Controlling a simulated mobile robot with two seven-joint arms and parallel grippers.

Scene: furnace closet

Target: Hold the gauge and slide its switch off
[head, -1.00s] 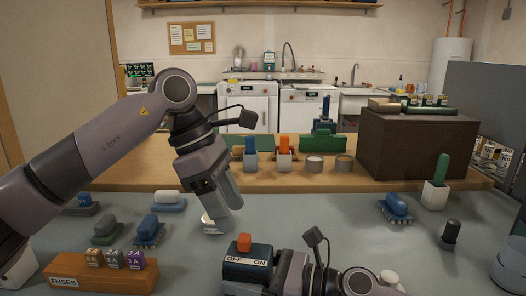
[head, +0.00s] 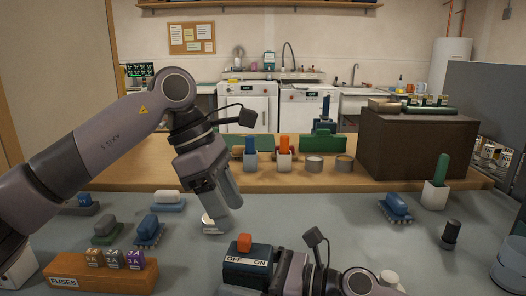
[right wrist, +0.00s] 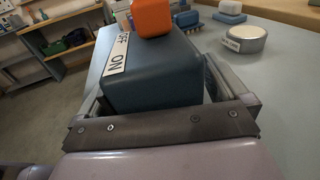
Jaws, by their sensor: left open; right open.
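The gauge is a dark blue box (head: 247,277) with a white OFF/ON label and an orange switch knob (head: 244,241) on top. It stands on the grey worktop at the front middle. In the right wrist view, the box (right wrist: 155,80) sits between the fingers of my open right gripper (right wrist: 165,100). There the orange knob (right wrist: 152,17) is at the far end of the top, toward the OFF side. My left gripper (head: 226,222) is open and points down behind the gauge, apart from it. Its fingers partly cover a small round labelled tin (head: 209,223).
A wooden FUSES block (head: 100,272) is at front left, with several blue, green and white brush-like pads behind it. A blue pad (head: 397,205), a white holder with green handle (head: 435,192) and a dark knob (head: 451,233) stand right.

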